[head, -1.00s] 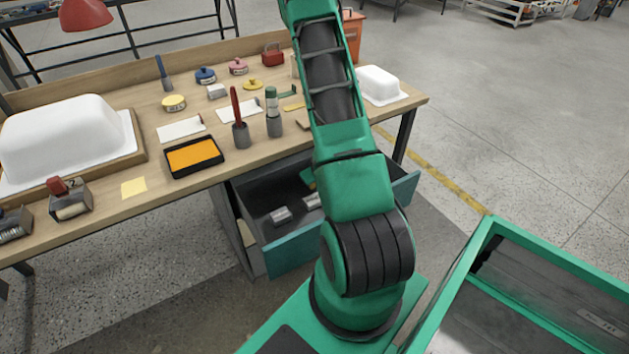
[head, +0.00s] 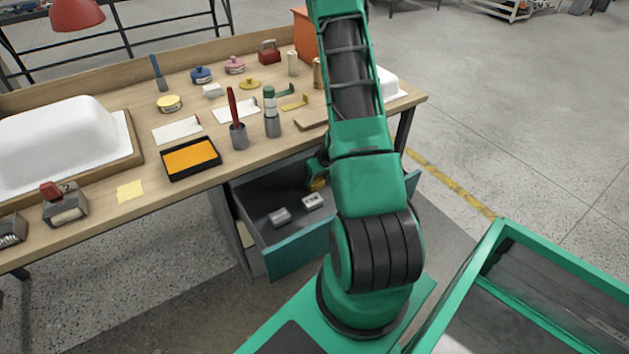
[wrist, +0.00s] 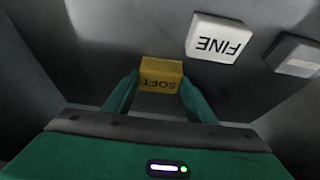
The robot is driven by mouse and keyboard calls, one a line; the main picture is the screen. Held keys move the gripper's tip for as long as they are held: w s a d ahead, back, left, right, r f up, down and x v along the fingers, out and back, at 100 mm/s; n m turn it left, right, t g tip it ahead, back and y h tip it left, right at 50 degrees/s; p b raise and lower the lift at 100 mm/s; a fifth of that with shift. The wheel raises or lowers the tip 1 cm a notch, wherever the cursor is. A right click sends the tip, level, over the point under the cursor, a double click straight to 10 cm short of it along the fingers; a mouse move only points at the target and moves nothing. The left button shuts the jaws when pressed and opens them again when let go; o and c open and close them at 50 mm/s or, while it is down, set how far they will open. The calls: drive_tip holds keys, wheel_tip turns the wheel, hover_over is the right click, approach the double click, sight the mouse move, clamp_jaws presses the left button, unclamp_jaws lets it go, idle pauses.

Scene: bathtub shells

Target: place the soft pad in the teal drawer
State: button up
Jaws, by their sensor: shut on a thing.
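The soft pad (wrist: 161,76) is a small yellow block marked SOFT, held between the two fingers of my gripper (wrist: 160,92) in the wrist view. In the head view a bit of the yellow pad (head: 318,184) shows beside my arm, at the right part of the open teal drawer (head: 297,250). The pad is over or inside the drawer; I cannot tell whether it touches the floor. My gripper is mostly hidden behind my arm in the head view.
A white pad marked FINE (wrist: 218,38) and a grey pad (wrist: 295,56) lie in the drawer. The workbench (head: 110,205) above holds an orange-filled black tray (head: 190,158), a cup with a red-handled tool (head: 238,135) and other items. The drawer's left part is bare.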

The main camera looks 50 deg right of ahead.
drive_tip(key=shift+f, duration=0.15)
drive_tip(key=o, duration=1)
drive_tip(key=shift+o, duration=0.2)
drive_tip(key=s+a+r+g, duration=0.1)
drive_tip(key=s+a+r, duration=0.2)
drive_tip(key=r, duration=0.6)
drive_tip(key=s+a+r+m, duration=0.1)
drive_tip(key=s+a+r, duration=0.3)
drive_tip(key=r, duration=0.5)
drive_tip(key=s+a+r+g, duration=0.1)
drive_tip(key=s+a+r, duration=0.2)
drive_tip(key=r, duration=0.6)
drive_tip(key=s+a+r+m+g, duration=0.1)
drive_tip(key=s+a+r, duration=0.4)
drive_tip(key=s, duration=0.2)
drive_tip(key=s+a+r+m+g+y, duration=0.1)
drive_tip(key=s+a+r, duration=0.4)
drive_tip(key=s, duration=0.3)
drive_tip(key=shift+r+m, duration=0.35)
drive_tip(key=shift+m, duration=0.05)
drive_tip(key=shift+s, duration=0.1)
